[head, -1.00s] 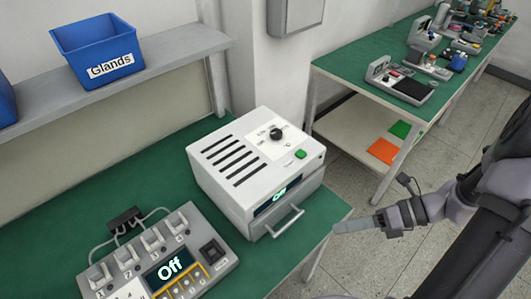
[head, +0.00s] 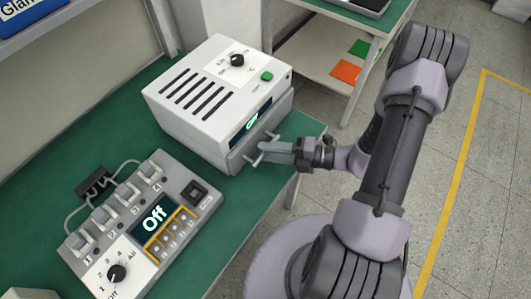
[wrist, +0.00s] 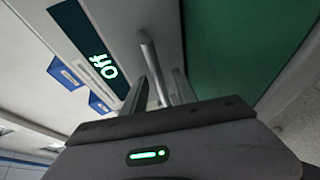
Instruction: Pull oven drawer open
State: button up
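The oven (head: 215,95) is a white box with a vented top, a dial, a green button and a small "Off" display. Its drawer is at the lower front and looks shut. A silver bar handle (head: 258,157) stands out from the drawer front. My gripper (head: 268,147) is at the handle, its fingers pointing at the drawer. In the wrist view the handle (wrist: 149,58) runs between my two fingers (wrist: 158,92), which stand apart. I cannot tell whether either finger touches the bar. The fingertips partly hide the handle's middle in the head view.
A grey control box (head: 135,230) with switches, a dial and an "Off" screen sits on the green bench (head: 45,165) near the oven. The bench edge lies below my gripper. Open floor (head: 490,180) is at the right. Another bench stands behind.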

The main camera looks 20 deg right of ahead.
jog(key=shift+w+a+f, duration=0.1)
jog(key=shift+w+a, duration=0.2)
jog(key=shift+a, duration=0.2)
jog(key=shift+c, duration=0.4)
grip_shut()
dwell(0.7)
